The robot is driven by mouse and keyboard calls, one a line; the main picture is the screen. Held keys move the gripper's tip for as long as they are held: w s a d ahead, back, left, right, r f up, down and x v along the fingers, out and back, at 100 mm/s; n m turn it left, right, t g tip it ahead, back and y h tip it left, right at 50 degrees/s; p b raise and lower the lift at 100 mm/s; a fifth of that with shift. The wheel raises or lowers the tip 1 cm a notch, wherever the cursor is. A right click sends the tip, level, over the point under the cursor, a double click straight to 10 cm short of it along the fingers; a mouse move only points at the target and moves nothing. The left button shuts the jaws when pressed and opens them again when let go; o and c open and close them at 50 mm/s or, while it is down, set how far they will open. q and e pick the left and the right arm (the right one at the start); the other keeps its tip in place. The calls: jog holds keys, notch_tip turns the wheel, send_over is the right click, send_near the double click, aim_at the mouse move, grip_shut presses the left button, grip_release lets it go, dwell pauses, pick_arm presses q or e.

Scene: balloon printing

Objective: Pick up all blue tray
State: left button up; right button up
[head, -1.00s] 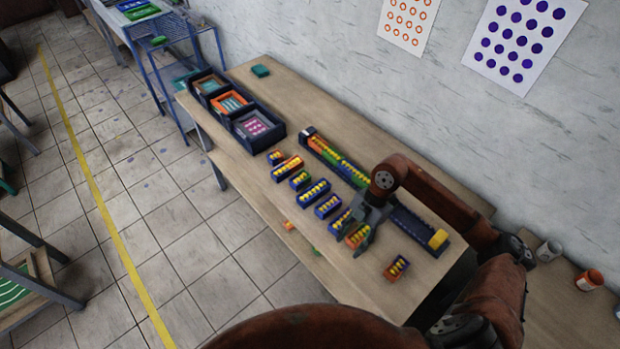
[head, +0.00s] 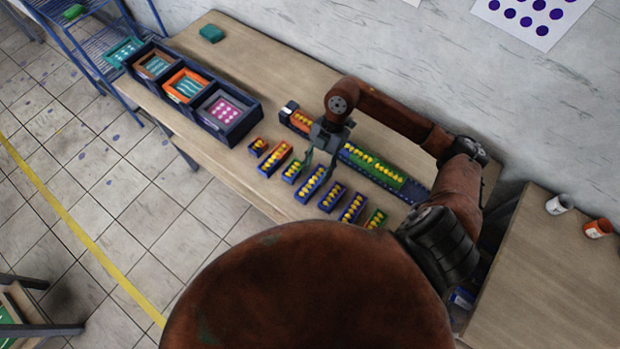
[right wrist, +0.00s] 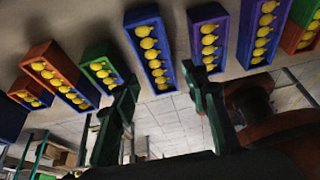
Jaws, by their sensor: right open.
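Several small trays with yellow balls lie in a row on the wooden table. My left gripper is not in view.
A long dark blue rack (head: 413,194) holding orange and green trays lies behind the row, partly hidden by my right arm. Orange (head: 275,158) and green (head: 291,171) trays stand left of the blue ones. A dark bin set (head: 228,134) stands at left.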

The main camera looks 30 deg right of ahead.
aim_at(312, 182)
jog(key=shift+s+a+f, duration=0.1)
jog(key=shift+a+f, duration=0.1)
jog(key=shift+f, duration=0.25)
jog(key=x, duration=0.4)
jog(key=shift+w+f, duration=0.2)
jog(key=shift+f, duration=0.2)
jog(key=c, duration=0.9)
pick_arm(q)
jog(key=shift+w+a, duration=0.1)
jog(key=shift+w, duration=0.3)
pick_arm(e)
jog(key=shift+c, duration=0.2)
jog(key=shift+r, duration=0.15)
